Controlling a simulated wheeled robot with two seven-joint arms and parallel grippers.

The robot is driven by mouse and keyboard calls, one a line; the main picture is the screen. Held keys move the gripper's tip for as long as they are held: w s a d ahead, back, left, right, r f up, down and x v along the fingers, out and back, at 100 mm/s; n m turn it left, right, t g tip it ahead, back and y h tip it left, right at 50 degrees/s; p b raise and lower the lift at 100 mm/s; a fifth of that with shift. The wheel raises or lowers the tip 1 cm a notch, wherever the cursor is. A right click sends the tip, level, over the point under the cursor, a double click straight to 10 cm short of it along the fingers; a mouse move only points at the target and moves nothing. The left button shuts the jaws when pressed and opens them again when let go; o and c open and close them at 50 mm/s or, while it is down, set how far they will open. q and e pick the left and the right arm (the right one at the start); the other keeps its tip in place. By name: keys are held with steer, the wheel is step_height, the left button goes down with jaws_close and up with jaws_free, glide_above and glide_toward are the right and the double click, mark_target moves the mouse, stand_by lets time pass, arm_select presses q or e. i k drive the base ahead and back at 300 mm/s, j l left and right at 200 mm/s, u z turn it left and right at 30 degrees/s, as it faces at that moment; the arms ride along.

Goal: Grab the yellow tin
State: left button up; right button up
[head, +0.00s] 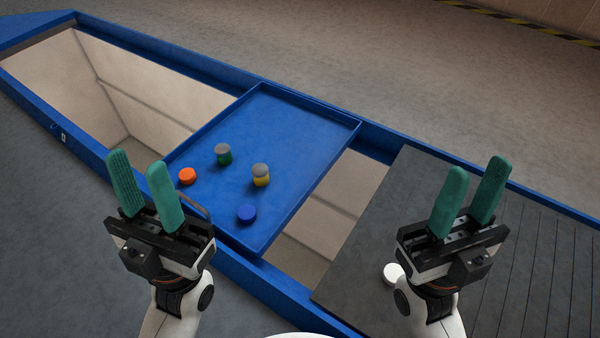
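My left gripper (147,180) is open and empty, left of the tray's near edge and well apart from the yellow tin. My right gripper (469,190) is open and empty, over the grey slatted surface right of the tray, also well apart from the tin.
A white round object (393,272) lies on the grey slatted surface (420,190). Open pits flank the tray inside the blue frame (170,50).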

mark_target(260, 171)
steer(key=i+j+z, duration=0.1)
steer(key=z, duration=0.35)
steer(key=j+z, duration=0.6)
steer(key=z, duration=0.25)
steer(key=j+z, duration=0.25)
steer(key=z, duration=0.2)
steer(key=k+j+z, duration=0.1)
steer(key=j, duration=0.3)
steer(key=k+j+z, duration=0.1)
steer(key=j, duration=0.25)
steer(key=k+j+z, duration=0.15)
steer(key=j, duration=0.2)
steer(key=k+j+z, duration=0.1)
steer(key=j, duration=0.25)
steer(key=k+j+z, duration=0.1)
steer(key=k+j, duration=0.3)
steer(key=j, duration=0.15)
steer(key=k+j, duration=0.1)
steer(key=j, duration=0.15)
